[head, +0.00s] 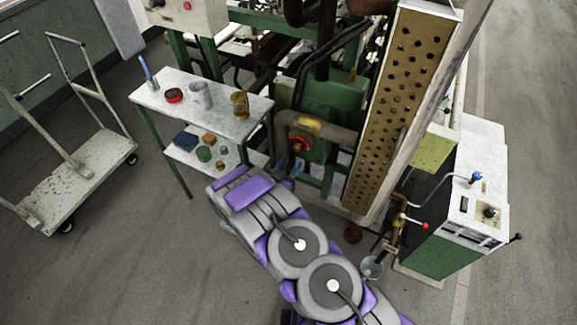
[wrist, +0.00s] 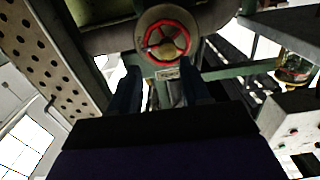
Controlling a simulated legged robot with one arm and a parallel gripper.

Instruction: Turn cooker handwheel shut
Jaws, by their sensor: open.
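The cooker handwheel is a small red wheel (head: 299,144) on the end of a brown pipe, near the middle of the head view. In the wrist view the red wheel (wrist: 164,43) stands face-on just beyond my fingers, with its spokes and a pale hub showing. My gripper (wrist: 158,85) is open, its two dark fingers apart below the wheel, with nothing between them and not visibly touching it.
A white bench (head: 236,125) with cups and small items stands left of the wheel. A long perforated panel (head: 388,110) rises to the right. A trolley (head: 75,185) stands far left.

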